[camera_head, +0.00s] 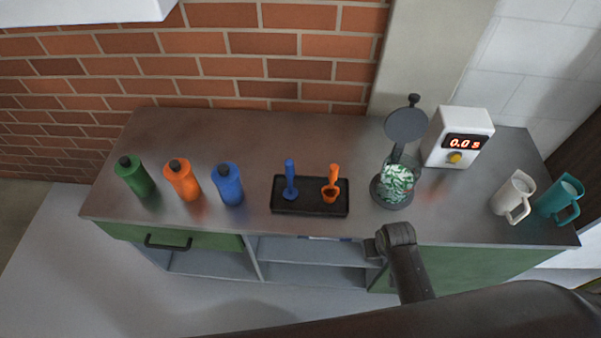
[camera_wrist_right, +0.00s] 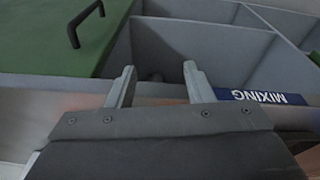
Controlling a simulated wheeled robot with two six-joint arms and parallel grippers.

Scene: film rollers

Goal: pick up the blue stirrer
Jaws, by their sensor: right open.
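The blue stirrer (camera_head: 290,181) stands upright in a black tray (camera_head: 312,211) on the counter, left of an orange spoon-like tool (camera_head: 331,183). My right arm reaches in at the lower right in the head view, in front of the counter's front edge. Its gripper fingers are hidden there. In the right wrist view the right gripper (camera_wrist_right: 157,86) is open and empty, facing the counter's front with its shelf compartments. The stirrer does not show in the wrist view. My left gripper is not in view.
Green (camera_head: 134,176), orange (camera_head: 182,180) and blue (camera_head: 228,184) bottles stand left of the tray. A lidded container (camera_head: 392,185), a white timer reading 0.0 s (camera_head: 458,137), a white mug (camera_head: 513,196) and a teal mug (camera_head: 560,199) stand right. A "MIXING" label (camera_wrist_right: 262,97) marks the counter edge.

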